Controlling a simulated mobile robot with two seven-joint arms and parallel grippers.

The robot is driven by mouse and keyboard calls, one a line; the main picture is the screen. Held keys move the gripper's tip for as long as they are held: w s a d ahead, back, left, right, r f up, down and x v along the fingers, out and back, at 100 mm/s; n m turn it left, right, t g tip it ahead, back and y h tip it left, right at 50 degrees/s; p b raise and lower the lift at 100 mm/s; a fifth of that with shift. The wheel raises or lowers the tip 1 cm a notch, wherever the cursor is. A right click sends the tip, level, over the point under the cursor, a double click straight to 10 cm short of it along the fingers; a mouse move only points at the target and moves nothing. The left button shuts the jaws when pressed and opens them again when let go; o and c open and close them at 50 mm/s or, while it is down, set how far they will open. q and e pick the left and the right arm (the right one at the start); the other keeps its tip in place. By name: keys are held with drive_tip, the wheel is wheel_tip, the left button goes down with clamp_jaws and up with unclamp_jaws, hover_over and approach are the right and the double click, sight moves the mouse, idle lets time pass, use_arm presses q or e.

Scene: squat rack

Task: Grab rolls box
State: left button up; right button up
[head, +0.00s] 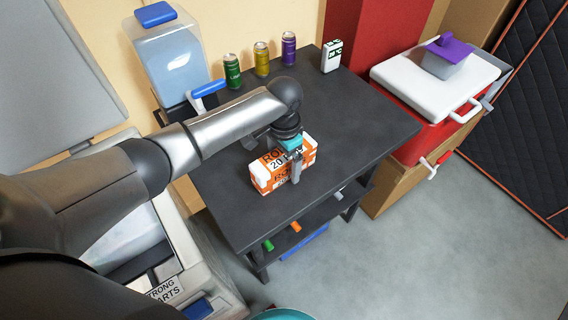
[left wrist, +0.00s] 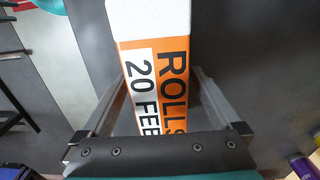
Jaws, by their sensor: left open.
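The rolls box (head: 268,175) is an orange and white carton lettered "ROLLS 20 FEET". It lies on the dark table (head: 384,130). My left gripper (head: 296,172) reaches down over the box from above, with one finger showing in front of its near side. In the left wrist view the box (left wrist: 152,60) runs between the two open fingers of my left gripper (left wrist: 160,88), with dark gaps showing beside it near the fingers. Whether a finger touches the box I cannot tell. My right gripper is in neither view.
A water dispenser (head: 170,55) is at the back left. A red and white cooler (head: 425,85) stands to the right. The table's right side is clear.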

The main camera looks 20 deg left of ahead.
use_arm(q)
clamp_jaws()
idle(0.7)
